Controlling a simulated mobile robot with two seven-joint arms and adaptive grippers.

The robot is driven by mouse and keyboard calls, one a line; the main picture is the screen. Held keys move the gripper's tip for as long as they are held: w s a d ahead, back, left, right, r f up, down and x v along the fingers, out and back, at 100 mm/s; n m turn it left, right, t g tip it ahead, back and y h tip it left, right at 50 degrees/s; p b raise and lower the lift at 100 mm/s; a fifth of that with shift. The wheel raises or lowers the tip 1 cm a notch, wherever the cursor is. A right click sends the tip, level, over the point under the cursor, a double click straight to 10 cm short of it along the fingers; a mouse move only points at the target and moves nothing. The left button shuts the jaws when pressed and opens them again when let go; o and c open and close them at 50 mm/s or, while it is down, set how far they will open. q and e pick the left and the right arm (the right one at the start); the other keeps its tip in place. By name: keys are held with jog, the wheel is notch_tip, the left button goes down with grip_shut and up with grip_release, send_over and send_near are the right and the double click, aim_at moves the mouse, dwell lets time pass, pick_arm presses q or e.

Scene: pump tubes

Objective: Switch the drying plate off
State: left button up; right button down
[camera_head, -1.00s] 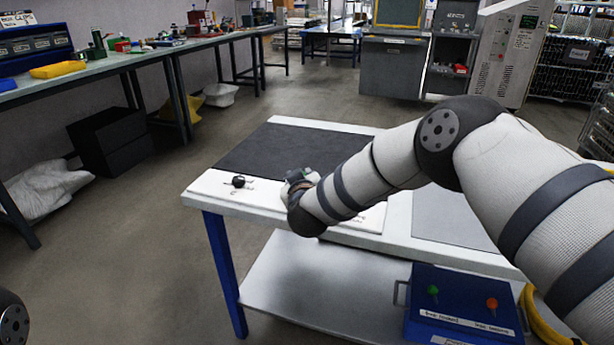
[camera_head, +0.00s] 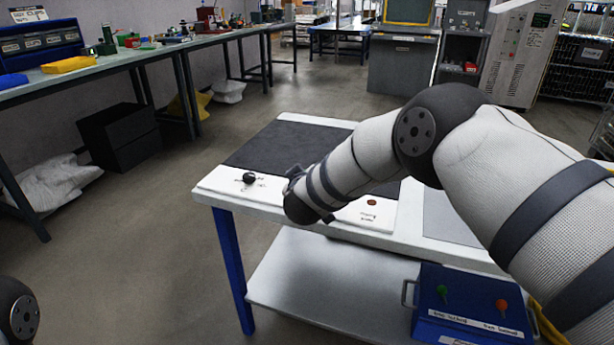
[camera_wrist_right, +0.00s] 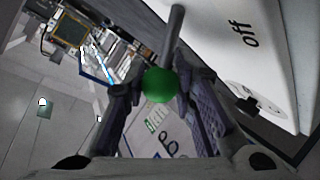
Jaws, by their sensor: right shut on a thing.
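The drying plate (camera_head: 280,150) is a dark surface let into the white table (camera_head: 225,190) in the head view. My right gripper (camera_wrist_right: 158,92) has its fingers around a green ball (camera_wrist_right: 160,85) on a thin grey rod (camera_wrist_right: 175,35) in the right wrist view. I take it as shut on the ball. A white face beside it carries the word "off" (camera_wrist_right: 250,30). In the head view my right wrist hides the fingers and the ball. A black knob (camera_head: 249,178) and a reddish round button (camera_head: 371,203) sit on the table's front strip. My left gripper is out of view.
A blue box (camera_head: 465,305) with green and orange knobs stands on the table's lower shelf (camera_head: 310,275). A grey panel (camera_head: 445,215) lies to the right on the tabletop. A long workbench (camera_head: 125,60) runs along the left.

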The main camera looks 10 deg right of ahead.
jog(key=c, duration=1.3)
grip_release()
jog(key=shift+f, duration=0.15)
jog(key=v, duration=1.2)
